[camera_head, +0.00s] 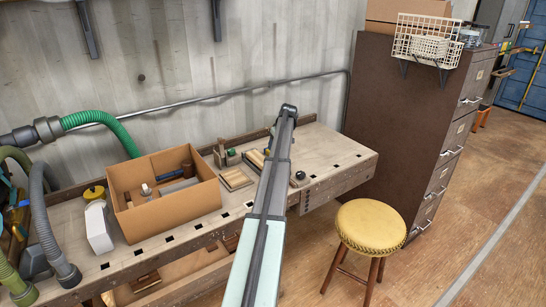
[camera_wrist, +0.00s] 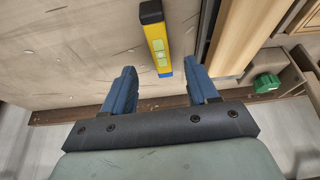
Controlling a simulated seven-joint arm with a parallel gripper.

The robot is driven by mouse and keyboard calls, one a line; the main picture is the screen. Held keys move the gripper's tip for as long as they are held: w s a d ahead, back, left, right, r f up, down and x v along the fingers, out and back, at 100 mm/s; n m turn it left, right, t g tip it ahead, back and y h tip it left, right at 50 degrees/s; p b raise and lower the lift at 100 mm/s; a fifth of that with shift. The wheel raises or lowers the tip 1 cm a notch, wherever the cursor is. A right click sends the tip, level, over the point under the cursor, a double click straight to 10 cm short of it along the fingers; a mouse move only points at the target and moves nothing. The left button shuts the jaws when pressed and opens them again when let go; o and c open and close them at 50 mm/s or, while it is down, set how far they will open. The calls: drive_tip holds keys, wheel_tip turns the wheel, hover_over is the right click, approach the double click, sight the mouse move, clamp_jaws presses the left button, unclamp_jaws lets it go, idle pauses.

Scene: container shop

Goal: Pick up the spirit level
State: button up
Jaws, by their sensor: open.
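The spirit level (camera_wrist: 158,45) is yellow with a black end cap and a pale green vial window. In the wrist view it lies on the worn workbench top, upper middle, pointing lengthwise away from my gripper. My gripper (camera_wrist: 160,70) is open and empty, with one blue finger on each side of the level's near end. The level looks to be beyond the fingertips; I cannot tell the exact height gap. In the head view my arm covers that part of the bench, and I cannot make out the level or my fingers there.
Wooden pieces (camera_wrist: 246,35) lie close right of the level, with a green object (camera_wrist: 267,83) farther right. On the workbench (camera_head: 330,150) a cardboard box (camera_head: 175,217) with tools stands left of my arm. A yellow stool (camera_head: 370,226) and a brown cabinet (camera_head: 395,130) stand to the right.

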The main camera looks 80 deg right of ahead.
drive_tip(key=shift+x, duration=2.7)
drive_tip(key=shift+s+a, duration=0.1)
clamp_jaws()
